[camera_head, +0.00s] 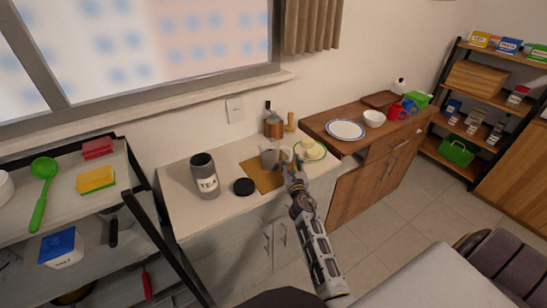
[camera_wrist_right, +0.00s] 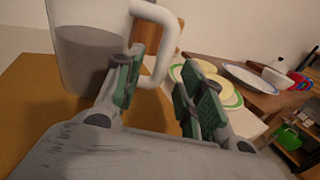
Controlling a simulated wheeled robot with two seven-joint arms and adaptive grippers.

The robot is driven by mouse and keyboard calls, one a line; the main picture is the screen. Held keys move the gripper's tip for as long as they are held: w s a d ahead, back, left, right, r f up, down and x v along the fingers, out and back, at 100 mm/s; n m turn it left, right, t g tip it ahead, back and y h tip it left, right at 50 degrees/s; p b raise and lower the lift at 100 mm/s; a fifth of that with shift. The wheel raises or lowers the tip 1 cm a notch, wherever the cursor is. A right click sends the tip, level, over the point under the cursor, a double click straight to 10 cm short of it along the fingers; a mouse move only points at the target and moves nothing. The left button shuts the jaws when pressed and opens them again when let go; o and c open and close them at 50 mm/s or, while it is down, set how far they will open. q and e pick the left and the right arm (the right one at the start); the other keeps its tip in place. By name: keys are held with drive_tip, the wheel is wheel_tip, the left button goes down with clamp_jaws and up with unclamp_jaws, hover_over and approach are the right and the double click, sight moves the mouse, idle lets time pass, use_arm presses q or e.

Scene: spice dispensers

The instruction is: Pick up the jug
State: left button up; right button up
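The jug (camera_head: 269,158) is a pale grey-white vessel with a looped handle, upright on a tan board (camera_head: 263,178) on the white counter. In the right wrist view the jug (camera_wrist_right: 88,45) fills the upper left, with its handle to the right. My right gripper (camera_head: 291,170) is close beside the jug on its right. In the wrist view my right gripper (camera_wrist_right: 163,88) is open, its green-padded fingers on either side of the handle's line. I cannot tell whether either finger touches the handle. My left gripper is not in view.
A grey TEA canister (camera_head: 206,178) and a black lid (camera_head: 244,187) stand left of the jug. A green-rimmed plate (camera_head: 318,156) with pale food lies right of it. Behind stand a copper-coloured container (camera_head: 274,127) and a wooden grinder (camera_head: 291,122). The counter's front left is clear.

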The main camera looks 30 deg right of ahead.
drive_tip(key=shift+x, duration=1.3)
clamp_jaws()
